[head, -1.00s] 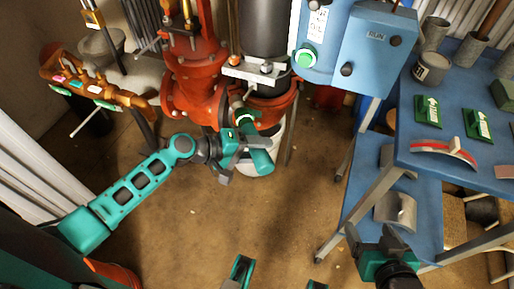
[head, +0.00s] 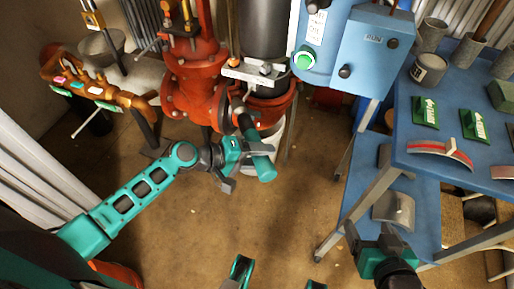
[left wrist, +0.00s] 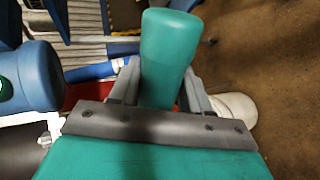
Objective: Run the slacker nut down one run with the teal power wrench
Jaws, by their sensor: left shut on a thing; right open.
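The teal power wrench (head: 259,160) is held in my left gripper (head: 236,158), below the steel clamp plate (head: 254,74). Its dark nose (head: 244,122) points up and to the left, short of the plate. In the left wrist view the wrench's teal body (left wrist: 168,60) stands between the two fingers. Two small nuts (head: 234,62) (head: 266,68) sit on the plate at the foot of the dark cylinder; I cannot tell which is slacker. My right gripper (head: 380,240) is open and empty, low beside the blue bench.
Red flanged pipework (head: 193,95) stands left of the plate. A blue control box (head: 375,50) overhangs on the right. A white bucket (head: 274,140) stands behind the wrench. The floor in front is clear.

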